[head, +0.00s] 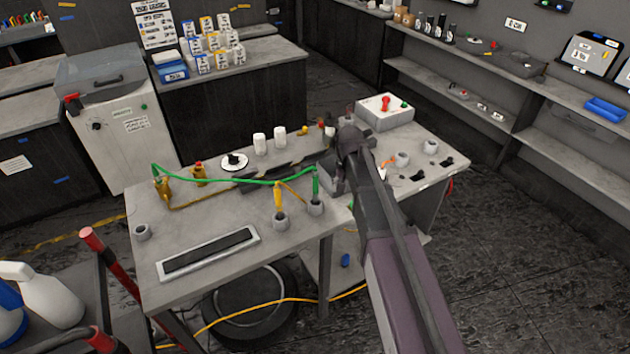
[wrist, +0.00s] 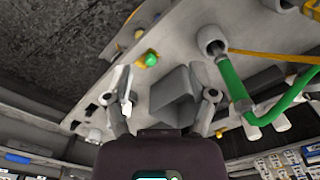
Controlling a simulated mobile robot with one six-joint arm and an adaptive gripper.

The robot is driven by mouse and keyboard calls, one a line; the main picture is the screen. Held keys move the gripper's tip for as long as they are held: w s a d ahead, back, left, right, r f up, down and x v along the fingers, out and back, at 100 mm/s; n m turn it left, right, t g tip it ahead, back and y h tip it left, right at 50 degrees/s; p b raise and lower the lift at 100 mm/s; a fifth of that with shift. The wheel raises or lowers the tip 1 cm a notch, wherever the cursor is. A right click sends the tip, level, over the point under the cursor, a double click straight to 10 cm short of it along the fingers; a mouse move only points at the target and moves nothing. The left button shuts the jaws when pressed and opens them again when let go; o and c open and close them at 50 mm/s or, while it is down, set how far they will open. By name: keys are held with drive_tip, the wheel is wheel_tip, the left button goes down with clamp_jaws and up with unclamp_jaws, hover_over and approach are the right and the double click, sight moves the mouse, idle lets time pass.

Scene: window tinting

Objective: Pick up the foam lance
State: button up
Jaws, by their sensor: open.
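I cannot tell for certain which wand is the foam lance. In the head view, a green-handled wand (head: 315,185) with a green hose stands upright in a grey cup on the workbench (head: 190,237). A yellow-handled wand (head: 278,198) with an orange hose stands in a cup to its left. The green wand also shows at the right in the wrist view (wrist: 232,80). My gripper (wrist: 160,80) is open and empty above the bench, to the left of the green wand in that view. In the head view my own arm largely hides the gripper.
A grey block (wrist: 176,96) shows between my fingers, apparently beyond them. A white control box (head: 385,112) stands at the bench's back. Brass fittings (head: 163,187), white bottles (head: 260,143) and a framed dark panel (head: 208,252) occupy the bench. Open floor (head: 520,240) lies at right.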

drive_tip(key=p, duration=0.7)
approach(315, 171)
drive_tip(key=shift+s+d+f+m, duration=0.15)
drive_tip(key=shift+d+f+m, duration=0.2)
drive_tip(key=shift+m, duration=0.05)
drive_tip(key=shift+w+a+r+p, duration=0.2)
drive_tip(key=shift+a+p, duration=0.1)
drive_tip(key=shift+a, duration=0.05)
drive_tip(key=shift+f, duration=0.25)
wheel_tip(315, 171, down, 8)
drive_tip(key=b, duration=0.8)
drive_tip(key=shift+f+b, duration=0.15)
drive_tip(key=shift+b, duration=0.2)
drive_tip(key=shift+f, duration=0.1)
drive_tip(key=shift+f+b, duration=2.5)
drive_tip(key=shift+b, duration=0.1)
drive_tip(key=shift+d, duration=0.1)
clamp_jaws()
